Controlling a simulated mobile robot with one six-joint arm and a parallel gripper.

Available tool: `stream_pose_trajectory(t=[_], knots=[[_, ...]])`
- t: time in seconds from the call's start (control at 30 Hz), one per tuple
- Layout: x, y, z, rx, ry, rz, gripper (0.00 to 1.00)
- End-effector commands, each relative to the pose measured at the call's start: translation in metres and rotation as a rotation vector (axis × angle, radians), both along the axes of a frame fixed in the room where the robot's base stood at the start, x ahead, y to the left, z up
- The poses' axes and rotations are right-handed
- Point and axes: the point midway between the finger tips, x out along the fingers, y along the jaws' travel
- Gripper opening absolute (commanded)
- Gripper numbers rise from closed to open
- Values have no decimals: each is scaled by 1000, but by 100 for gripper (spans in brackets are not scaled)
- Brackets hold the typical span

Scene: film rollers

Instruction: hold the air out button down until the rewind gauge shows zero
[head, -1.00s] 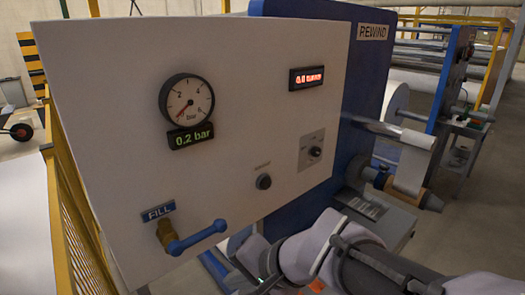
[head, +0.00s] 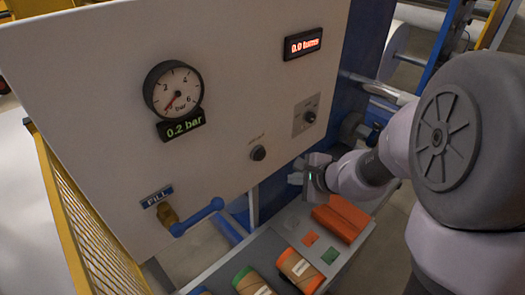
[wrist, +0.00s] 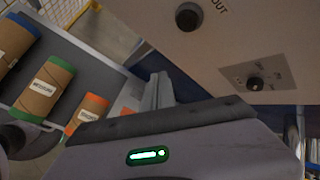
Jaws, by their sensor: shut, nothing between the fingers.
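The pressure gauge (head: 173,90) is on the white panel (head: 90,100). Its needle is near zero and the display (head: 182,124) under it reads 0.2 bar. The dark round air out button (head: 258,153) is on the lower right of the panel. In the wrist view the button (wrist: 188,17) is at the top, beside a label ending in OUT. My gripper (head: 304,172) is to the right of and below the button, in front of the panel. In the wrist view its fingers (wrist: 158,88) are together and empty, apart from the button.
A blue-handled FILL valve (head: 195,216) sticks out at the panel's lower left. A knob (head: 310,116) and red display (head: 303,43) are to the right. Below is a grey tray (head: 225,265) with labelled brown cores (head: 300,268). A yellow mesh guard (head: 90,215) stands at left.

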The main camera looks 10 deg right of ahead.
Motion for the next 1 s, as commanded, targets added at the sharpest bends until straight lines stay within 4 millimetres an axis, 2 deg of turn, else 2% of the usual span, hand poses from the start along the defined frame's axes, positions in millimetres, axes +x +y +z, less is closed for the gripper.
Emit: stream_pose_trajectory(t=[0.23, 0.7, 1.0], knots=[[10, 7, 2, 0, -1, 3, 0], [64, 43, 1, 0, -2, 5, 0], [74, 50, 1, -1, -1, 2, 0]])
